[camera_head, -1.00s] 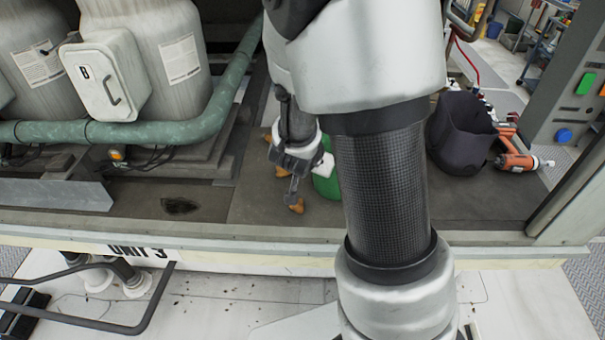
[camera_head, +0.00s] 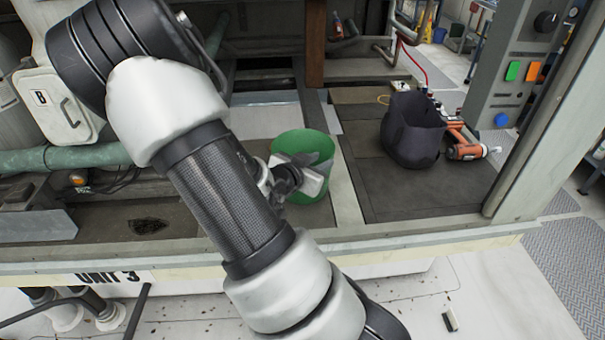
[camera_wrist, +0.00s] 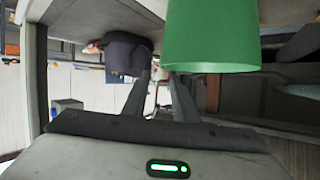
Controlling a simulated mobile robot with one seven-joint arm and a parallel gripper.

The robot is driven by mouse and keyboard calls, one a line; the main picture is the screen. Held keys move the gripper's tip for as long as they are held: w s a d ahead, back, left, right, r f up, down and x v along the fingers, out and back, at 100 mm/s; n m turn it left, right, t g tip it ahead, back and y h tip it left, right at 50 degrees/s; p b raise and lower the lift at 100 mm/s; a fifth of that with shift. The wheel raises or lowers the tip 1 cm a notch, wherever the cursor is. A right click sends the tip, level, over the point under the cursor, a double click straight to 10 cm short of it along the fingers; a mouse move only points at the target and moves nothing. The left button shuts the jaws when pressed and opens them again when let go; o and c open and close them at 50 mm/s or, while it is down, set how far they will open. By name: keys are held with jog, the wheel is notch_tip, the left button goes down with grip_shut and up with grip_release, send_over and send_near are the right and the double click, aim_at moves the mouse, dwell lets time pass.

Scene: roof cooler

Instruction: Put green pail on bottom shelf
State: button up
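The green pail (camera_head: 300,145) shows in the head view just beyond my gripper, in the unit's bay, with its open top facing up. Whether it rests on the deck is unclear. My gripper (camera_head: 290,180) is at the pail's near side, partly covering it. In the wrist view the pail (camera_wrist: 212,35) fills the upper middle, and my gripper's fingers (camera_wrist: 160,80) stand apart with background visible between them. The right fingertip overlaps the pail's edge; contact is unclear. I cannot pick out the bottom shelf with certainty.
A dark bag (camera_head: 411,130) stands on the deck right of the pail, with an orange tool (camera_head: 467,151) beside it. A post with coloured buttons (camera_head: 515,80) bounds the right. A white box (camera_head: 57,107) and green pipe (camera_head: 22,161) are at left. Dark deck lies clear before the bag.

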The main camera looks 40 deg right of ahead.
aim_at(332, 156)
jog(key=x, duration=0.7)
jog(key=shift+w+d+f+p, duration=0.1)
jog(key=shift+w+f+p, duration=0.1)
jog(key=shift+p, duration=0.1)
jog(key=shift+c, duration=0.2)
grip_shut()
dwell(1.0)
